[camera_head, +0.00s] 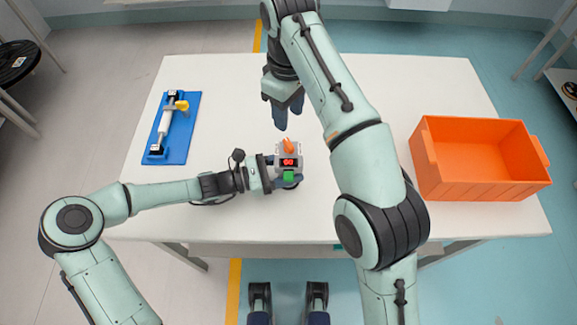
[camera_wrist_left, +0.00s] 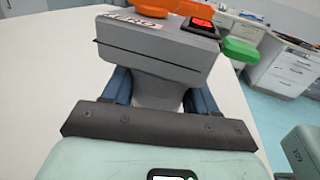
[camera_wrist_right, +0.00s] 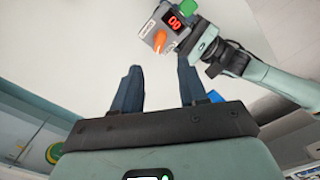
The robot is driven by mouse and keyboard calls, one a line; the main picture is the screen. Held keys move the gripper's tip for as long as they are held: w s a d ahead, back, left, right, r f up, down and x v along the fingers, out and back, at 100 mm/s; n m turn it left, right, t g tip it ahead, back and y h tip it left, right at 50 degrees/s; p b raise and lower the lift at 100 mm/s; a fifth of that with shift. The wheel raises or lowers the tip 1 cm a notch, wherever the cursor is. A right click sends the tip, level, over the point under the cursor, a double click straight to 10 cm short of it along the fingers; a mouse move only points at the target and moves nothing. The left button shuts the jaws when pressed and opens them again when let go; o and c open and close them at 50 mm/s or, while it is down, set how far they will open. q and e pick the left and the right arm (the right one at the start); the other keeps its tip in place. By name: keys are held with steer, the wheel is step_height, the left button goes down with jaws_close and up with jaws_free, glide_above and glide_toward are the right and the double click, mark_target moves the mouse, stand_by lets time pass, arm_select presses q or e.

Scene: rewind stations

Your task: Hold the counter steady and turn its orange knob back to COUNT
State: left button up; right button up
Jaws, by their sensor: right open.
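The counter is a grey box (camera_wrist_left: 160,50) with a red display reading 00 (camera_head: 290,162), a green part (camera_head: 288,176) and an orange knob (camera_head: 288,146). My left gripper (camera_wrist_left: 160,85) has its fingers on both sides of the counter's grey lower body, shut on it. In the left wrist view a ZERO label shows beside the knob's orange edge (camera_wrist_left: 175,6). My right gripper (camera_wrist_right: 158,70) is open and empty behind the counter, apart from the knob, which also shows in the right wrist view (camera_wrist_right: 162,41). The COUNT label is not clearly legible.
A blue board (camera_head: 185,140) with a white cylinder and a yellow part lies at the table's left. An orange crate (camera_head: 480,190) stands at the right. The white table (camera_head: 225,85) is clear around the counter. My right arm passes just right of it.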

mark_target(289, 143)
steer(key=r+m, duration=0.1)
steer(key=m, duration=0.2)
steer(key=shift+r, duration=0.15)
step_height(289, 143, down, 11)
steer(key=shift+f+m, duration=0.2)
steer(key=shift+m, duration=1)
jaws_close()
